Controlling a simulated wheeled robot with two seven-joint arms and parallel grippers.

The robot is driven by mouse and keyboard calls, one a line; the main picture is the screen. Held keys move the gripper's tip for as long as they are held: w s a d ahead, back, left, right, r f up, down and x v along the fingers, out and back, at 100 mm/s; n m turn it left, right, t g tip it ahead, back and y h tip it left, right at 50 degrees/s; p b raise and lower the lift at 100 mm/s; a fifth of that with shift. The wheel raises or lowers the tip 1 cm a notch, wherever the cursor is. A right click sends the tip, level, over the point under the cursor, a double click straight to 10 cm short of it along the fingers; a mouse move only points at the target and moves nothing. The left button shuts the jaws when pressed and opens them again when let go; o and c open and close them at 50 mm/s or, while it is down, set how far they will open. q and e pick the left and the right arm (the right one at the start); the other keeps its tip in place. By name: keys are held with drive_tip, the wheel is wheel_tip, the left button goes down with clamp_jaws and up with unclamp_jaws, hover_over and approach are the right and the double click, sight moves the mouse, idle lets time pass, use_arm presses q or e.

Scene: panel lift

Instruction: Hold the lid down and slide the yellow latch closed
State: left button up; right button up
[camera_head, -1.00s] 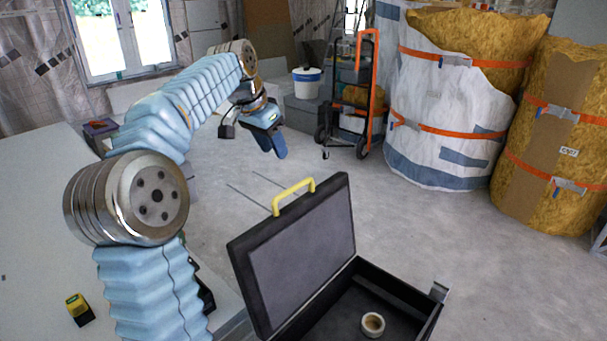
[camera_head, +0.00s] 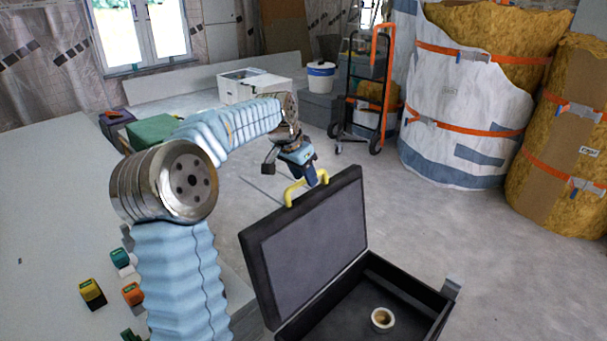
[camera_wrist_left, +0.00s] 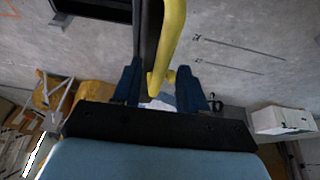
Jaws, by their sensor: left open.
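A black case stands open in the head view. Its lid (camera_head: 305,240) is raised and tilted, with a yellow handle (camera_head: 292,194) on its upper edge. The case's box (camera_head: 440,318) lies below on the right, with a grey metal bracket (camera_head: 452,288) at its corner. My left gripper (camera_head: 316,180) is open beside the handle, at the lid's top edge. In the left wrist view, the yellow handle (camera_wrist_left: 172,40) and dark lid edge (camera_wrist_left: 149,35) reach between the open fingers (camera_wrist_left: 158,88); contact cannot be told. I see no separate yellow latch. My right gripper is out of view.
A pale tape roll (camera_head: 382,319) lies inside the box. A light table (camera_head: 60,220) at left holds small coloured items. A hand truck (camera_head: 380,90), a white bucket (camera_head: 321,76) and wrapped insulation rolls (camera_head: 460,100) stand behind. The floor right of the case is clear.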

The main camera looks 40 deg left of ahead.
use_arm(q)
clamp_jaws()
idle(0.3)
